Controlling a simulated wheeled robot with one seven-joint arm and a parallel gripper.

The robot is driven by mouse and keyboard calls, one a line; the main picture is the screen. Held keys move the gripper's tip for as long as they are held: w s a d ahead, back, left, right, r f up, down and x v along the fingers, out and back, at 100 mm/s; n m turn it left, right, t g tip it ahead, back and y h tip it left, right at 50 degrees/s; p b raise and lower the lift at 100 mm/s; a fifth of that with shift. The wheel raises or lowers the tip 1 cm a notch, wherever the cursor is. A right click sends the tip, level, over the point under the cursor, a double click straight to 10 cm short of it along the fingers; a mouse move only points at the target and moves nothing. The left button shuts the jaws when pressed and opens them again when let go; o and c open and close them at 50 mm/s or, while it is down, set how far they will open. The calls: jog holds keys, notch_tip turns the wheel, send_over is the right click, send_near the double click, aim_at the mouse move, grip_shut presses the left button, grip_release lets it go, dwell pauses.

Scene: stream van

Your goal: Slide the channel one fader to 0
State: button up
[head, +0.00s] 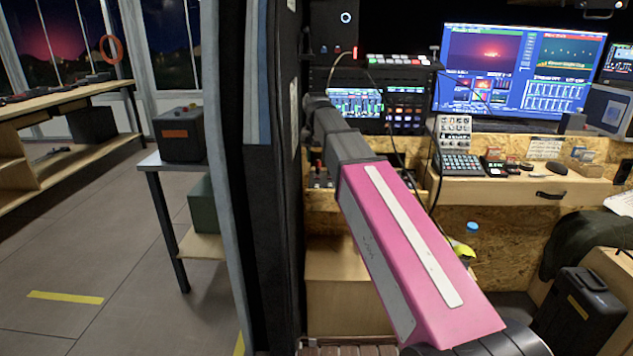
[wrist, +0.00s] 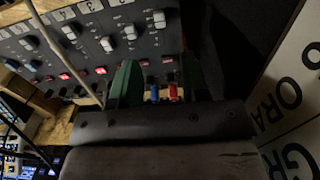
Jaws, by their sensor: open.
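A dark fader panel (wrist: 135,60) fills the upper left of the wrist view, tilted, with pale fader knobs at different heights. The rightmost visible knob (wrist: 158,18) is above my fingers in the picture. My gripper (wrist: 158,75) is open, its two green fingers apart in front of the panel. Small blue and red parts (wrist: 172,93) show between the finger bases. No knob is between the fingers. In the head view my arm hides the gripper.
Red lit buttons (wrist: 65,76) run along the panel. A white lettered board (wrist: 295,95) stands close on the right in the wrist view. In the head view a dark partition (head: 265,180) is left of my arm, and a desk (head: 510,190) with a monitor (head: 520,70) is on the right.

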aim_at(316, 186)
notch_tip(316, 186, down, 10)
dwell(0.5)
jog(key=shift+w, duration=0.1)
grip_shut()
